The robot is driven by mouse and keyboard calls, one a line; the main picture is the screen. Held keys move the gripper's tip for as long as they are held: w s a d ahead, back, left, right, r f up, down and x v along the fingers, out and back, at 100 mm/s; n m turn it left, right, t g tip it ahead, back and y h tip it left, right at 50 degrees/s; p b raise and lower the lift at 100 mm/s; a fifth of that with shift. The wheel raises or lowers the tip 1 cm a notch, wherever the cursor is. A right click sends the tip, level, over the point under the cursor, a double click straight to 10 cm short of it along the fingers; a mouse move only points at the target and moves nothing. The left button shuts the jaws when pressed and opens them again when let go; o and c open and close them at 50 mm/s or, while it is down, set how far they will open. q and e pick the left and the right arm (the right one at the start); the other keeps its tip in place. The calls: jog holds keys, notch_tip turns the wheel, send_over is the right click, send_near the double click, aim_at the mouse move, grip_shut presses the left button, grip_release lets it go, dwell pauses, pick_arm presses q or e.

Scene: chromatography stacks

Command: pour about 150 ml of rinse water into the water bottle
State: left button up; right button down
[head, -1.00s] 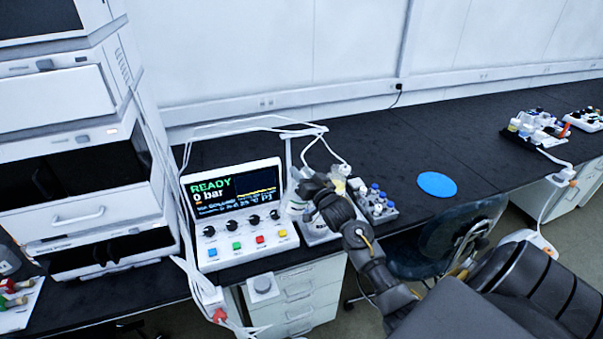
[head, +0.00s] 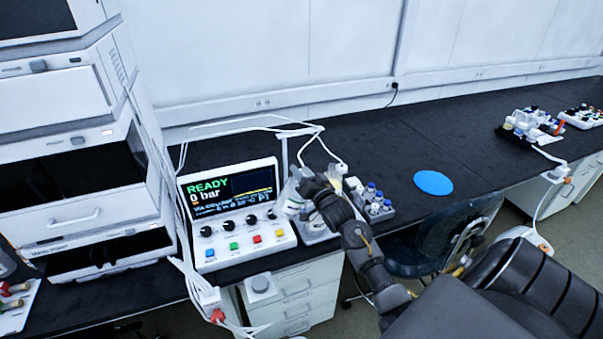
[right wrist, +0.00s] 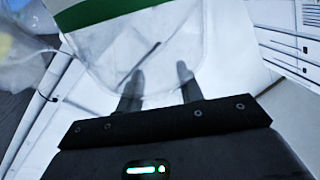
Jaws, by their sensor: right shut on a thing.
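My right gripper (head: 303,187) is in the head view beside the control box's right edge. It is shut on a clear vessel (head: 290,197), which looks tilted. In the right wrist view, the vessel (right wrist: 150,55) fills the upper middle, with a white and green band, and the two fingers (right wrist: 158,88) show through or behind its clear wall. I cannot make out the water level or any stream. A pale bottle (head: 338,172) with a yellowish part stands just behind the gripper, partly hidden; I cannot tell if it is the water bottle. My left gripper is out of view.
A control box (head: 235,215) reading READY, 0 bar stands left of the gripper. A tray of small capped bottles (head: 372,203) is close on the right. White tubing (head: 250,121) arches behind. A blue disc (head: 433,182) lies on the dark bench, with clear room around it.

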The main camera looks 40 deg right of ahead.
jog(key=shift+f+m, duration=0.15)
jog(key=shift+m, duration=0.15)
jog(key=shift+d, duration=0.1)
jog(key=shift+f+m, duration=0.4)
jog(key=shift+m, duration=0.5)
jog(key=shift+r+m+h, duration=0.1)
jog(key=shift+m+h, duration=0.2)
jog(key=shift+h, duration=0.1)
